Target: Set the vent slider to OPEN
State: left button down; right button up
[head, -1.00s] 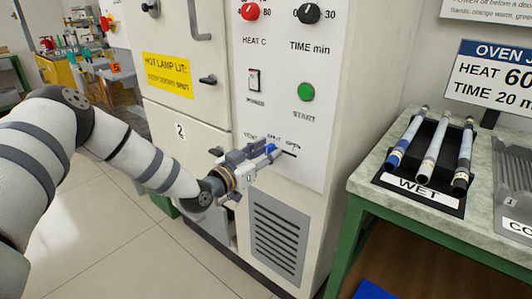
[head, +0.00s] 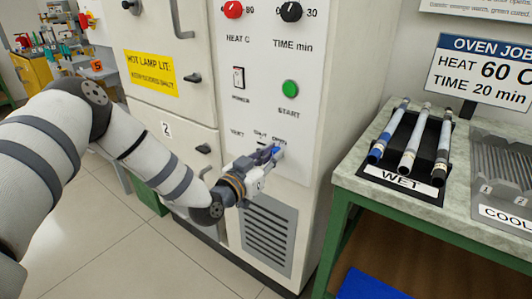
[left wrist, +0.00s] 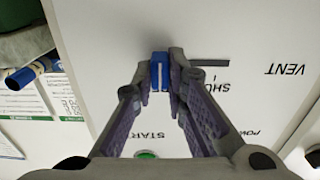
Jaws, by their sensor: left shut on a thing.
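The vent slider's blue knob (head: 279,151) is on the oven's white front panel, below the OPEN label (head: 280,140). My left gripper (head: 270,156) is shut on the knob. In the left wrist view, the blue knob (left wrist: 160,70) sits between the fingertips of my left gripper (left wrist: 161,82). There the dark slot (left wrist: 209,62) shows on the knob's right, toward the upside-down SHUT and VENT lettering, and none shows on its left. The fingers hide part of the lettering. My right gripper is not in view.
Above the slider are a green START button (head: 289,88) and a POWER switch (head: 238,78). A vent grille (head: 267,238) is below. On the right, a green-framed bench (head: 345,178) carries a WET rack (head: 440,194) with three rods and a cooling rack (head: 512,165).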

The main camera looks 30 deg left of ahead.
pick_arm(q)
jog(key=shift+d, duration=0.25)
jog(key=c, duration=1.6)
grip_release()
jog(key=shift+d, duration=0.1)
jog(key=shift+s, duration=0.1)
jog(key=s+a, duration=0.1)
jog(key=s, duration=1)
jog(key=shift+s, duration=0.4)
